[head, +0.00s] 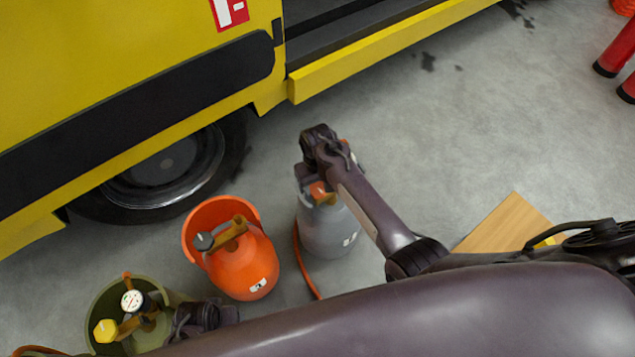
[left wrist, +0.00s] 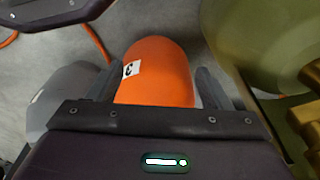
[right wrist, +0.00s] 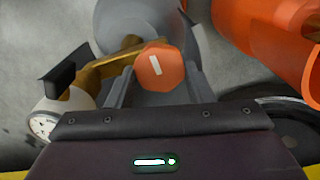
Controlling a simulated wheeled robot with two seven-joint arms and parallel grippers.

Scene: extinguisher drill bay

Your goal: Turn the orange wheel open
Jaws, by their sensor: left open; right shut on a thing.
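The orange wheel (right wrist: 160,67) is a hexagonal knob with a white mark, on the brass valve of a grey extinguisher (head: 328,228). In the head view the wheel (head: 321,191) shows just below my right gripper (head: 318,172). My right gripper (right wrist: 156,82) is shut on the wheel, with one finger on either side of it. My left gripper (head: 188,324) is low beside the olive extinguisher, partly hidden by my arm. In the left wrist view it is open, and an orange extinguisher body (left wrist: 155,75) shows between its fingers; I cannot tell the distance.
An orange extinguisher (head: 250,268) with a dark grey wheel stands left of the grey one, before an orange bucket-like shell. An olive extinguisher (head: 104,300) with a yellow wheel (head: 106,330) is farther left. A yellow truck (head: 120,50) stands behind.

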